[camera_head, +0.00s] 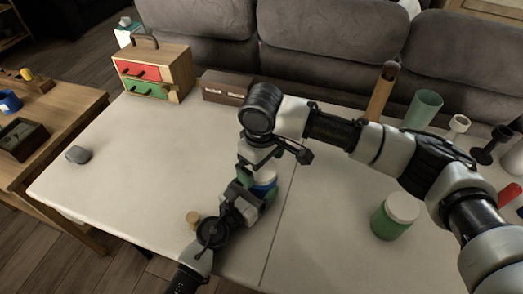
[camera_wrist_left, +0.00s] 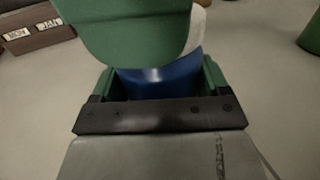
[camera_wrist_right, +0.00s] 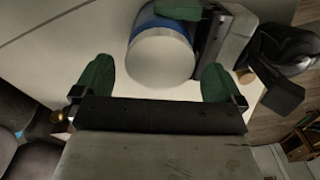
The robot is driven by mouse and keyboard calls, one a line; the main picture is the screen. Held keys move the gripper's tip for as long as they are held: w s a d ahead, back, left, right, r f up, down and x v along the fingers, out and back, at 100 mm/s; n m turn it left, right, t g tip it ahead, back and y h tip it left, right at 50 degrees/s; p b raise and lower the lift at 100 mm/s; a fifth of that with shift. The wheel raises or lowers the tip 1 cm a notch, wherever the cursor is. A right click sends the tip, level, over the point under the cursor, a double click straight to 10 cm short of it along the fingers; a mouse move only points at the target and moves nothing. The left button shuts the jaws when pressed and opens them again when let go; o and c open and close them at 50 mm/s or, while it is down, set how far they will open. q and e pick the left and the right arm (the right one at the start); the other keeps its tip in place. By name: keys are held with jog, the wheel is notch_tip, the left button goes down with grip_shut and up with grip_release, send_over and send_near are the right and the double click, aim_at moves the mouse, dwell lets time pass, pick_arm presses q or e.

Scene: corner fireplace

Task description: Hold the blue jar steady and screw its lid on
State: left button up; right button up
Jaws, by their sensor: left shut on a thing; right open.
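The blue jar (camera_head: 263,183) stands near the middle of the white table, largely hidden by my grippers. My left gripper (camera_wrist_left: 160,80) is shut around the jar's side; its blue wall (camera_wrist_left: 158,83) shows between the green fingers. A round white lid (camera_wrist_right: 161,58) sits on top of the jar; I cannot tell how tightly. Its edge also shows in the left wrist view (camera_wrist_left: 198,30). My right gripper (camera_wrist_right: 152,78) is open above the jar. Its green fingers are spread wider than the lid, which appears between and beyond the fingertips, with visible gaps.
A green jar with a white top (camera_head: 395,215) stands to the right on the table (camera_head: 120,190). A small tan cylinder (camera_head: 193,217) is near the front edge. A drawer box (camera_head: 152,72), brown block calendar (camera_head: 225,87) and grey stone (camera_head: 78,154) lie left. Several cylinders stand at back right.

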jog(key=shift+f, duration=0.65)
jog(key=c, duration=0.9)
jog(key=o, duration=0.9)
jog(key=shift+r, duration=0.1)
notch_tip(320, 180, up, 12)
